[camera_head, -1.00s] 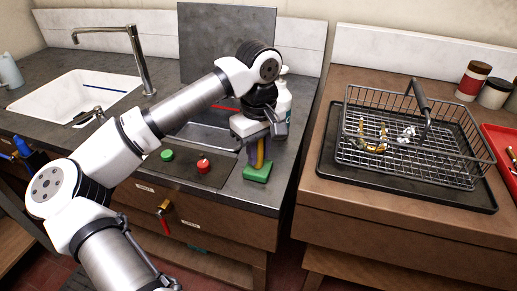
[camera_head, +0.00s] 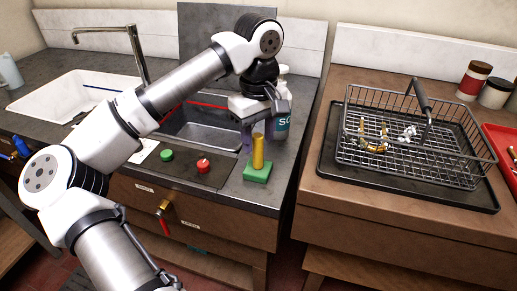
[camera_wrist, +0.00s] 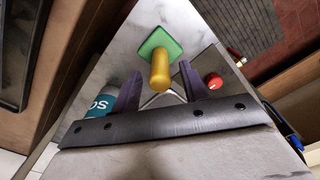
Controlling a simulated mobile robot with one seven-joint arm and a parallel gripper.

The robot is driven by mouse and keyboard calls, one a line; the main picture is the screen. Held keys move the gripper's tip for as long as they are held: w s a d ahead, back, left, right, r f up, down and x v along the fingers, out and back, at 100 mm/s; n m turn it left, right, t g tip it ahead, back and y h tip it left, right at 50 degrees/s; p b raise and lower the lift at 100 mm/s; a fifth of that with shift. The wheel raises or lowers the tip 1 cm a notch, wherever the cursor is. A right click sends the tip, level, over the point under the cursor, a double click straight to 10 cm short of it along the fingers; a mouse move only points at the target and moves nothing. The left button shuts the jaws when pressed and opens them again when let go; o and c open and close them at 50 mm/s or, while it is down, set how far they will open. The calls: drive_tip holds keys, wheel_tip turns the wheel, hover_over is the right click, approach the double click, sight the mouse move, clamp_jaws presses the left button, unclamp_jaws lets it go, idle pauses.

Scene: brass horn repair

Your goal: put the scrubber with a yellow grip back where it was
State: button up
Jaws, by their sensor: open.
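The scrubber with a yellow grip (camera_head: 258,152) stands upright on its green base (camera_head: 257,174), on the grey counter near its front right corner. It also shows in the wrist view (camera_wrist: 160,70), with its grip pointing toward my gripper. My gripper (camera_head: 259,135) is open just above the scrubber. In the wrist view its two dark fingers (camera_wrist: 159,88) are on either side of the grip's end, apart from it.
A soap bottle (camera_head: 283,110) stands close behind my gripper. A green button (camera_head: 167,155) and a red button (camera_head: 203,165) are on the panel to the left, before a grey basin (camera_head: 208,128). A wire basket (camera_head: 405,165) with brass parts sits on the right-hand bench.

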wheel_tip(320, 180, up, 8)
drive_tip(key=shift+f, duration=0.1)
drive_tip(key=shift+d, duration=0.1)
